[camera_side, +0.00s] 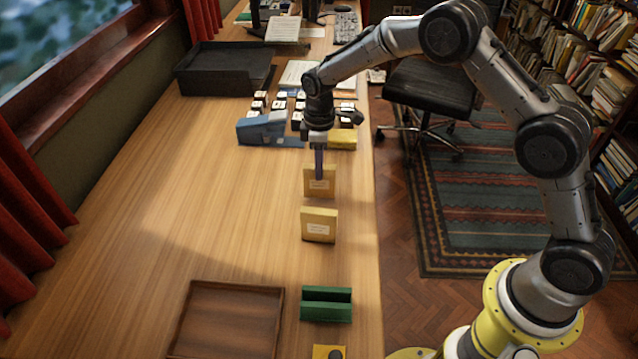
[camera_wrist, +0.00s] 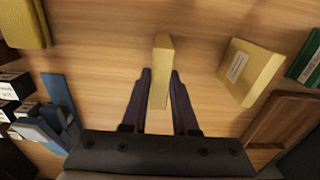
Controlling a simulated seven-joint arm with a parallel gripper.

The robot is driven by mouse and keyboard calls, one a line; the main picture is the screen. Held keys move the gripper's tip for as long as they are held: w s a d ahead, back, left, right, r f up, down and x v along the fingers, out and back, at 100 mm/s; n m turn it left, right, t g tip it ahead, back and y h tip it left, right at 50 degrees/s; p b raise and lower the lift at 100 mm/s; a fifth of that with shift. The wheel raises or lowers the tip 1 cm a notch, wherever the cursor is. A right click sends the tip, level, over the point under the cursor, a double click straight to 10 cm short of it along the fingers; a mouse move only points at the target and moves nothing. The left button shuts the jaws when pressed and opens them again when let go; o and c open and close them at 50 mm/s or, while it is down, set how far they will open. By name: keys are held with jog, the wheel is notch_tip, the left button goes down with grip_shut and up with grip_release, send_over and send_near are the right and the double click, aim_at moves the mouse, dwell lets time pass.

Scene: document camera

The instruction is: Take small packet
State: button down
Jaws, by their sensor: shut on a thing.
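Two upright tan packets with white labels stand on the wooden desk in the side view. My gripper (camera_side: 319,172) points straight down over the farther packet (camera_side: 320,184), its fingers at that packet's top. In the wrist view my gripper (camera_wrist: 160,85) has one dark finger on each side of this packet (camera_wrist: 161,75), shut on it. The packet looks upright and at or near the desk; I cannot tell whether it is lifted. The other packet (camera_side: 319,225), nearer the camera, stands apart and also shows at the right of the wrist view (camera_wrist: 250,72).
A brown wooden tray (camera_side: 228,287) and a green slotted holder (camera_side: 326,313) lie at the near end. A yellow block (camera_side: 342,140), a blue object (camera_side: 262,129) and several small dark boxes stand behind my gripper. A black tray (camera_side: 222,85) is farther back. The desk's left middle is clear.

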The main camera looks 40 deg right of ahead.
jog(key=shift+r, duration=3.05)
